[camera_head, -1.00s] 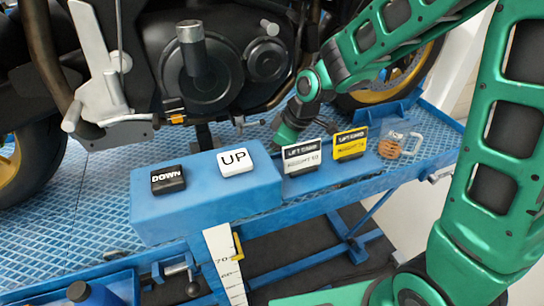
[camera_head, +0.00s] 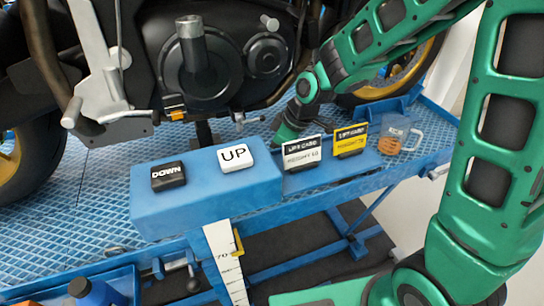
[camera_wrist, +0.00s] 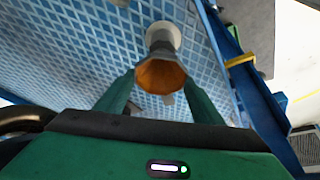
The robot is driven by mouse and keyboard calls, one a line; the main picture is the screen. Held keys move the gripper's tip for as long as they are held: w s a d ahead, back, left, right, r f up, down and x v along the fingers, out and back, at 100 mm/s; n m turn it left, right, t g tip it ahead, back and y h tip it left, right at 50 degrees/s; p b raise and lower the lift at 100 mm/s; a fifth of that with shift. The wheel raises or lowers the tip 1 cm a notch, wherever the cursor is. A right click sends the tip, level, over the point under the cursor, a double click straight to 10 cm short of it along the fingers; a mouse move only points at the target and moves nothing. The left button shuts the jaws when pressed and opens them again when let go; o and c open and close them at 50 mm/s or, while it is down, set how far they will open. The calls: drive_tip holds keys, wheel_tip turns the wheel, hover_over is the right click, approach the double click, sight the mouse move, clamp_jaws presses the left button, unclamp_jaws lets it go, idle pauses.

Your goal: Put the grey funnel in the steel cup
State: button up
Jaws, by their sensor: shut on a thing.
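In the wrist view my gripper (camera_wrist: 160,82) has its two green fingers closed against a flared, funnel-shaped thing (camera_wrist: 160,75). Its wide near mouth looks orange-brown, and I take it for the grey funnel. Just beyond it is a pale grey round part (camera_wrist: 163,33) with a dark middle. I cannot tell whether that is the steel cup or part of the held thing. In the head view the end of my arm (camera_head: 285,132) reaches down behind the white card, and the fingertips and their load are hidden. I cannot make out the steel cup for sure there.
A blue box with DOWN (camera_head: 168,176) and UP (camera_head: 236,155) buttons stands at the lift's front. A motorcycle (camera_head: 205,75) fills the back.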

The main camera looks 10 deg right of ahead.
drive_tip(key=shift+f, duration=0.15)
drive_tip(key=o, duration=1.4)
